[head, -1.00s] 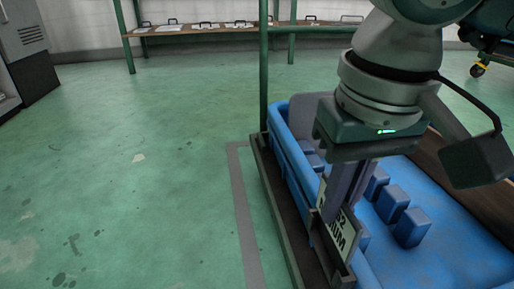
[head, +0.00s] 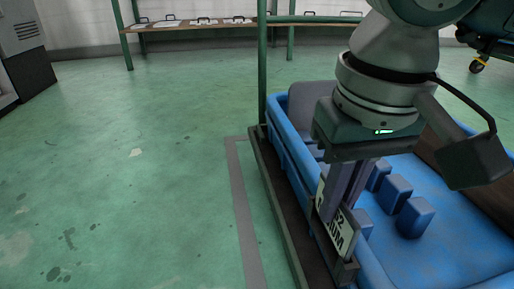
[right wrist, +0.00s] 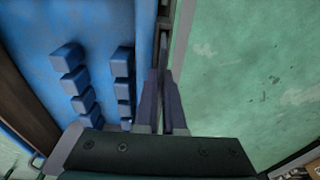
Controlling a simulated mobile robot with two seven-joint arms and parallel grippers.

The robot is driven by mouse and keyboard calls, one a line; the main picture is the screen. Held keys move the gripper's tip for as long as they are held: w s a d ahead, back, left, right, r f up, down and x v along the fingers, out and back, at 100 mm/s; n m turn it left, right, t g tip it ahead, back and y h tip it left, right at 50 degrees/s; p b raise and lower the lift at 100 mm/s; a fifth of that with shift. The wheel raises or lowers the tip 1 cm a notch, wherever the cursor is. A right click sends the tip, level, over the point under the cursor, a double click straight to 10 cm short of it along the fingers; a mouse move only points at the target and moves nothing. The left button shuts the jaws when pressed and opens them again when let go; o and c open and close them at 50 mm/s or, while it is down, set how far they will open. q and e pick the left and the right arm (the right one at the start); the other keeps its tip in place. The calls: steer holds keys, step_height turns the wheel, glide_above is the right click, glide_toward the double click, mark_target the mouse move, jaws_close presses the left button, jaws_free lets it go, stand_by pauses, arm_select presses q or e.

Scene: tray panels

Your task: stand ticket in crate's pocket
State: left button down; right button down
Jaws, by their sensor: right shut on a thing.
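The ticket (head: 344,240) is a pale card with dark printed letters, upright at the crate's near left side. My right gripper (head: 336,212) is shut on it from above, its two long fingers covering part of the card. The blue crate (head: 455,255) lies below and to the right. A dark pocket (head: 347,272) on the crate's outer left side stands around the ticket's lower edge; how deep the ticket sits cannot be told. In the right wrist view, my right gripper (right wrist: 161,75) points down along the crate's wall, and the card between the fingers is hardly visible. My left gripper is not in view.
Several blue blocks (head: 414,217) stand inside the crate. A dark rail (head: 272,200) runs along the crate's left side, with a green post (head: 262,70) at its far corner. The green floor (head: 120,180) to the left is clear. A long table (head: 200,24) stands far back.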

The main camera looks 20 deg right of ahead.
steer(key=shift+f, duration=0.1)
steer(key=shift+f, duration=0.55)
steer(key=c, duration=1.1)
jaws_free()
steer(key=shift+a, duration=0.1)
steer(key=shift+o, duration=0.8)
steer(key=shift+a, duration=0.15)
steer(key=shift+r+p, duration=0.3)
steer(key=shift+r, duration=0.05)
step_height(320, 180, up, 9)
steer(key=s+p, duration=0.1)
steer(key=p, duration=0.6)
steer(key=shift+a+r, duration=0.15)
